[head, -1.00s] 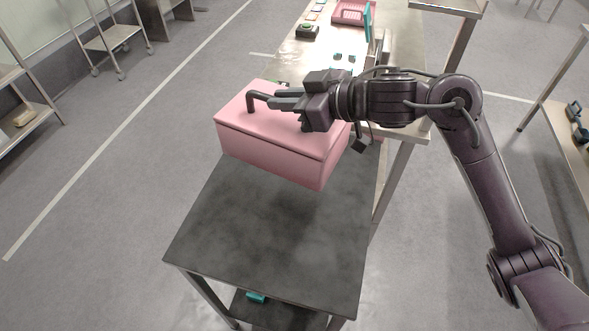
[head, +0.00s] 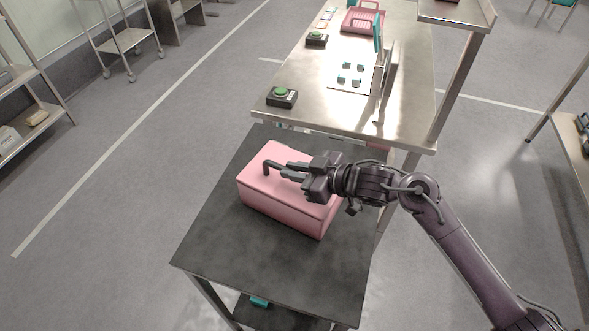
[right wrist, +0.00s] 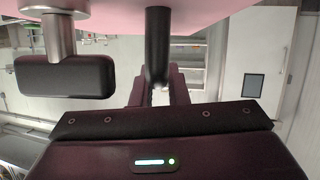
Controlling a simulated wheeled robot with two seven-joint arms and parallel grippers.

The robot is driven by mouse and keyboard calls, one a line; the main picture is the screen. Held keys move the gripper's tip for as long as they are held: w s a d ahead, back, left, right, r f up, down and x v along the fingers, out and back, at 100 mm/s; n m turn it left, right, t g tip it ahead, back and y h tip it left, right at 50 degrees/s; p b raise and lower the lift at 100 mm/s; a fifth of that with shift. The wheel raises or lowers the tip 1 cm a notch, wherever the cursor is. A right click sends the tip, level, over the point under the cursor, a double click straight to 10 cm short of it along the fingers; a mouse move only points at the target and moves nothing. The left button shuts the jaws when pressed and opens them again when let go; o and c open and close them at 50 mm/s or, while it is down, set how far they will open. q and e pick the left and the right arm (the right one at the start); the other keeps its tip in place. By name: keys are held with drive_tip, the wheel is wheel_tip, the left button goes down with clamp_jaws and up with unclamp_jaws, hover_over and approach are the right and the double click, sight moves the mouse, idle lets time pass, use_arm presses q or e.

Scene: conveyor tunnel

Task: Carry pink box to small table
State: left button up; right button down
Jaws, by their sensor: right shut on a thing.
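The pink box (head: 282,212) has a dark handle on its lid. In the head view it is over the middle of the small dark table (head: 215,250) and looks upright. I cannot tell for sure whether its base touches the top. My right gripper (head: 288,170) is shut on the handle from the right. In the right wrist view the pink box (right wrist: 200,12) fills the top edge, and the dark handle (right wrist: 158,50) stands between the fingers of the right gripper (right wrist: 158,88). My left gripper is not in view.
The front of the small table is bare. Shelves stand at left (head: 40,115) and right (head: 575,135). Floor at left is clear.

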drive_tip(key=c, duration=1.4)
unclamp_jaws()
drive_tip(key=shift+f, duration=0.15)
drive_tip(key=b+v, duration=0.2)
drive_tip(key=v, duration=0.8)
drive_tip(key=shift+s+d, duration=0.2)
drive_tip(key=shift+d, duration=0.05)
drive_tip(key=shift+v, duration=0.75)
drive_tip(key=shift+a, duration=0.1)
